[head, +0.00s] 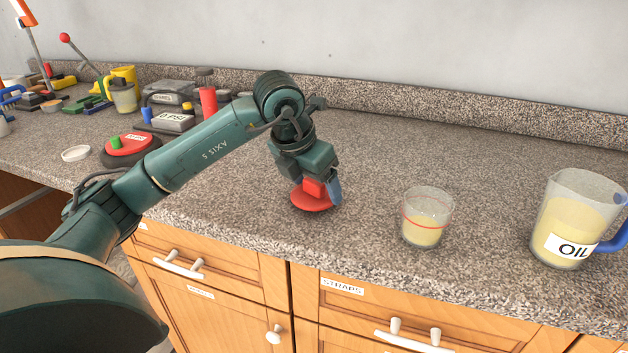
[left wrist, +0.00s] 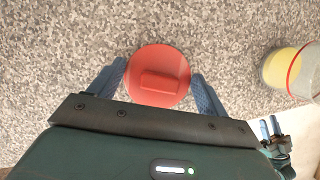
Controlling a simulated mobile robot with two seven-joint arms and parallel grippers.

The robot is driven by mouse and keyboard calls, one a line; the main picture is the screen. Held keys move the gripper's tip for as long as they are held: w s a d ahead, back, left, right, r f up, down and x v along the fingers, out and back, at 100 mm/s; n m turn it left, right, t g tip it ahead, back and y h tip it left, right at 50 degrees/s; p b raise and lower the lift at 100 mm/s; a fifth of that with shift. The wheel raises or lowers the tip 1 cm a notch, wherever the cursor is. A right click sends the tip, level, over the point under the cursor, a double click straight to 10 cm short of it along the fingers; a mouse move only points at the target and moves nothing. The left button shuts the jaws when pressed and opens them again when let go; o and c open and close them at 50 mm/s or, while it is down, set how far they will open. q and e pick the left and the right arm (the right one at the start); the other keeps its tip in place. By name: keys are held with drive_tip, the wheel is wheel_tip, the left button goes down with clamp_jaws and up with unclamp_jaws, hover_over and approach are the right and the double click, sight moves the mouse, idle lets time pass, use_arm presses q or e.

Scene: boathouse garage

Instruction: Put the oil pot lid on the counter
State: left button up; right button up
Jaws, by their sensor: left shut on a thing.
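The red round lid (head: 314,202) with its block-shaped handle is under my left gripper (head: 320,190), over the counter (head: 370,160). The left gripper points down and is shut on the lid. In the left wrist view the lid (left wrist: 158,89) lies between the two blue fingers. I cannot tell whether its underside touches the counter. A clear glass pot (head: 427,230) with a red band and yellow oil stands uncovered to the right. It also shows in the left wrist view (left wrist: 283,70). My right gripper (left wrist: 269,127) shows small at that view's lower right; its opening is unclear.
A glass jug (head: 568,225) marked OIL, with a blue handle, stands at the far right. A red-topped round thing (head: 128,146), a white dish (head: 76,153) and several tools crowd the left. The counter's front edge is close to the lid. Counter behind the pot is clear.

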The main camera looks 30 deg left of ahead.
use_arm(q)
drive_tip(key=shift+f, duration=0.25)
drive_tip(key=shift+f+b, duration=0.25)
drive_tip(key=shift+b, duration=0.05)
drive_tip(key=o, duration=1)
